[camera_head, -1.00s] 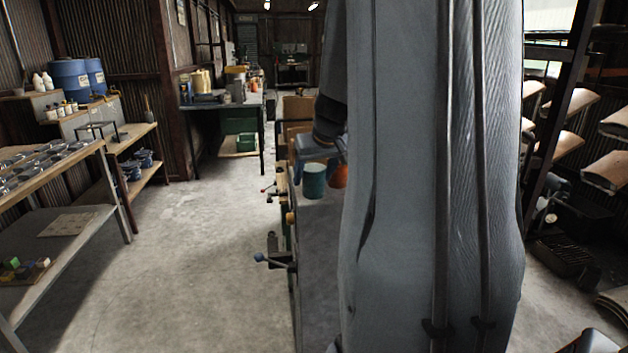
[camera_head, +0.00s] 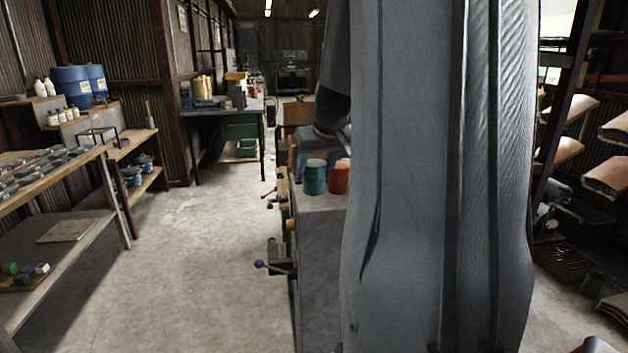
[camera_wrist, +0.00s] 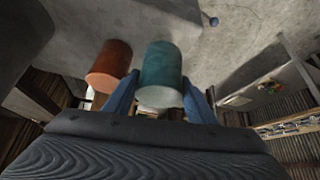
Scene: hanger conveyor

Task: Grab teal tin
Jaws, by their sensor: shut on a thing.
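The teal tin (camera_head: 315,178) is at the near end of a grey bench top, left of my upright arm. An orange tin (camera_head: 339,178) stands close to its right, partly hidden by my arm. My gripper (camera_head: 312,152) is beyond the teal tin, with its fingers partly hidden. In the wrist view, the teal tin (camera_wrist: 160,68) is between the two blue fingers of my gripper (camera_wrist: 160,97), which is shut on it. The orange tin (camera_wrist: 110,66) is just outside the left finger. I cannot tell whether the teal tin is clear of the bench.
The grey bench (camera_head: 320,235) has a vise handle (camera_head: 272,266) sticking out on its left. A shelf (camera_head: 85,215) stands at the left, and a work table (camera_head: 225,108) at the back. The concrete floor (camera_head: 190,240) between is clear. My arm hides much of the right side.

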